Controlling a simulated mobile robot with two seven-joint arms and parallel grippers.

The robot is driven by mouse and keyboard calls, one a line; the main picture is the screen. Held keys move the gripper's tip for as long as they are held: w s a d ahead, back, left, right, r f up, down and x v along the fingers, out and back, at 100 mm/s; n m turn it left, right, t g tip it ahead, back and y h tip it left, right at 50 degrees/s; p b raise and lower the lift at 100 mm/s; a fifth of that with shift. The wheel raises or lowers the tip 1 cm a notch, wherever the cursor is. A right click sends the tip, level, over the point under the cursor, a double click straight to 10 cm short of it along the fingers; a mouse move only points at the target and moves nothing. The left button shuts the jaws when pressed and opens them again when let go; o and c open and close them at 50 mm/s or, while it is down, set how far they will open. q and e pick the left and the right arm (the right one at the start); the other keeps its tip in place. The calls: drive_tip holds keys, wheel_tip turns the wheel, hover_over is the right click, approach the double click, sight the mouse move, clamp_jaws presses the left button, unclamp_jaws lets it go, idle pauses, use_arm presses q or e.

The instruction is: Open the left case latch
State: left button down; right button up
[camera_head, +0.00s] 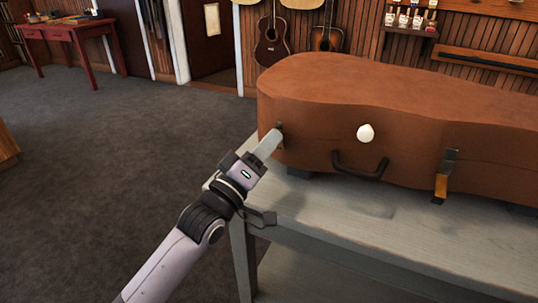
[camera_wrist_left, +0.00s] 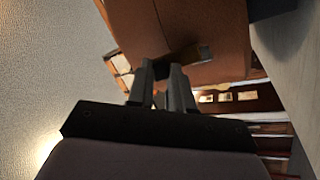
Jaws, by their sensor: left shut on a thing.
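A brown guitar case (camera_head: 380,95) lies on a grey table, its front side facing me. The left case latch (camera_head: 280,127) is at the case's left end, mostly hidden behind my gripper's fingers. My left gripper (camera_head: 272,138) is at that latch, with its fingers shut on it. In the left wrist view the gripper's fingers (camera_wrist_left: 162,72) are close together against the brown case (camera_wrist_left: 200,25); the latch between them is hard to make out. Another latch (camera_head: 442,177) hangs on the front at the right, a dark piece above a brass-coloured one. My right gripper is not in view.
The case has a dark handle (camera_head: 360,166) and a round white knob (camera_head: 365,133) on its front. The grey table (camera_head: 350,215) has bare top in front of the case. Carpeted floor (camera_head: 130,150) is clear at left; guitars (camera_head: 272,38) hang behind.

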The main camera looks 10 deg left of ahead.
use_arm(q)
drive_tip(key=shift+s+a+f+m+t+h+b, duration=0.15)
drive_tip(key=shift+f+m+t+h+b, duration=0.35)
drive_tip(key=shift+b, duration=1.05)
drive_tip(key=shift+s+f+m+t+h+b, duration=0.1)
drive_tip(key=shift+s+f+t+h+b, duration=0.15)
drive_tip(key=shift+t+h+b, duration=0.9)
drive_tip(key=shift+g+y+b, duration=0.4)
drive_tip(key=shift+g+y, duration=0.05)
drive_tip(key=c, duration=1)
unclamp_jaws()
